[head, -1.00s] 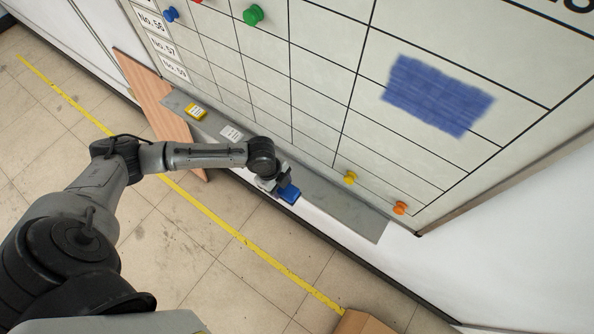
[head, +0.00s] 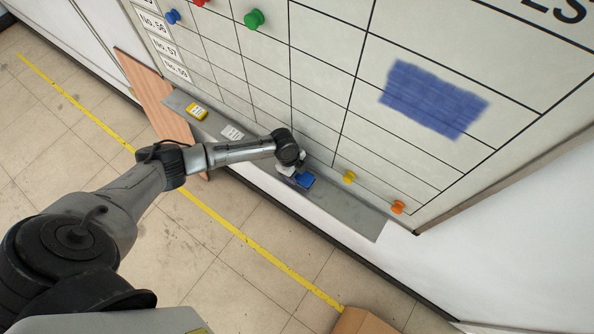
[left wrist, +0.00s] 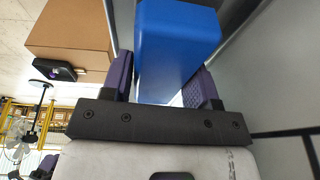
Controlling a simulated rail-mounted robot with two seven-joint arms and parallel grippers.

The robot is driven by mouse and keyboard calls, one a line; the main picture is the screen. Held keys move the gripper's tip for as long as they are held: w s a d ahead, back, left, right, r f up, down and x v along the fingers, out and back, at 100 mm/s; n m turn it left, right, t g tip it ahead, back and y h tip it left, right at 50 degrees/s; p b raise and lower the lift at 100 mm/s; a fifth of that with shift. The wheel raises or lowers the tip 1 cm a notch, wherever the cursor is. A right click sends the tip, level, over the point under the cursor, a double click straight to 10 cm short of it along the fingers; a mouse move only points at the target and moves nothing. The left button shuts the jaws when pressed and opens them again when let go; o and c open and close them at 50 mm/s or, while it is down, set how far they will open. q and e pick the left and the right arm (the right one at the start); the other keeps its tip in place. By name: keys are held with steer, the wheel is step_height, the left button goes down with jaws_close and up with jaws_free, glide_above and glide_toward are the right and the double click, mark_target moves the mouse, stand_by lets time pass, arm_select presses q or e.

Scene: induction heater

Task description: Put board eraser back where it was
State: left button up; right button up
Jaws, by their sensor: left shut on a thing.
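The blue board eraser (head: 305,180) is held at the end of my left arm, over the grey tray (head: 350,212) that runs along the bottom of the whiteboard. My left gripper (head: 296,174) is shut on it. In the left wrist view the blue eraser (left wrist: 178,45) sits between the two purple finger pads of the gripper (left wrist: 165,85). I cannot tell whether the eraser touches the tray.
Yellow (head: 349,177) and orange (head: 398,207) magnets are on the board's lower part. A blue scribble (head: 433,99) marks the board. A cardboard box (head: 362,321) stands on the floor.

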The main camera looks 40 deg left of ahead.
arm_select(q)
steer(key=shift+w+f, duration=0.25)
steer(key=shift+f, duration=0.15)
steer(key=o, duration=0.6)
steer(key=shift+c, duration=0.2)
